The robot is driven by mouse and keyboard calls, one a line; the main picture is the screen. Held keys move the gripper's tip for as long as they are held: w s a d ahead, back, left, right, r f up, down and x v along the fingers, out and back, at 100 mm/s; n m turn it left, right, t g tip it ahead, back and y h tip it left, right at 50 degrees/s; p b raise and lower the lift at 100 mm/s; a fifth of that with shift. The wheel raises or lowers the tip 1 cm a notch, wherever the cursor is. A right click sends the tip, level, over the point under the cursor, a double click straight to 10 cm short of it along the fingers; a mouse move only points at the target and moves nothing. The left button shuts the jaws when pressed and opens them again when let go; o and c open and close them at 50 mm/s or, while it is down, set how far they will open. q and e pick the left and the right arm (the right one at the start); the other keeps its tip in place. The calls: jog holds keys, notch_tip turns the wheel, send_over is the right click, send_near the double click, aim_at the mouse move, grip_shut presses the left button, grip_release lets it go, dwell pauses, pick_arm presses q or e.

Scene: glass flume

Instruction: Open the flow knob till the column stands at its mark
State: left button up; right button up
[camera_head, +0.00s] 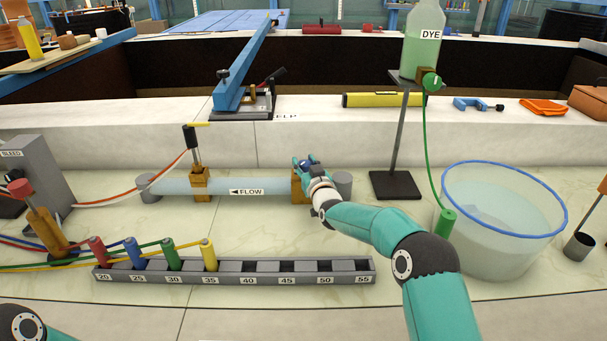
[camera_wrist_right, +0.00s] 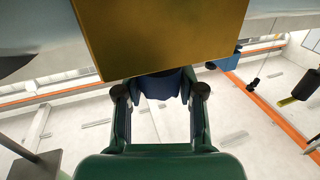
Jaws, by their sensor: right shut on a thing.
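A pale horizontal pipe labelled FLOW (camera_head: 246,186) lies on the bench, with a brass block (camera_head: 299,188) at its right end. The brass block (camera_wrist_right: 160,32) fills the top of the right wrist view. My right gripper (camera_head: 308,164) is at the top of this block, shut on a small blue knob (camera_wrist_right: 160,85), which is mostly hidden in the head view. A second brass fitting (camera_head: 200,184) on the pipe carries an upright dark piece (camera_head: 191,140) with a yellow strip at its top. I cannot make out a column level or its mark. My left gripper is out of view.
A numbered grey rack (camera_head: 230,272) with coloured plugs lies in front of the pipe. A grey BLEED box (camera_head: 38,160) is at left.

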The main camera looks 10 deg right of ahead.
jog(key=shift+r, duration=0.15)
jog(key=o, duration=1.2)
jog(key=shift+c, duration=0.2)
jog(key=shift+s, duration=0.1)
jog(key=s+d, duration=0.1)
jog(key=s, duration=1)
jog(key=shift+s, duration=0.4)
jog(key=shift+d, duration=0.1)
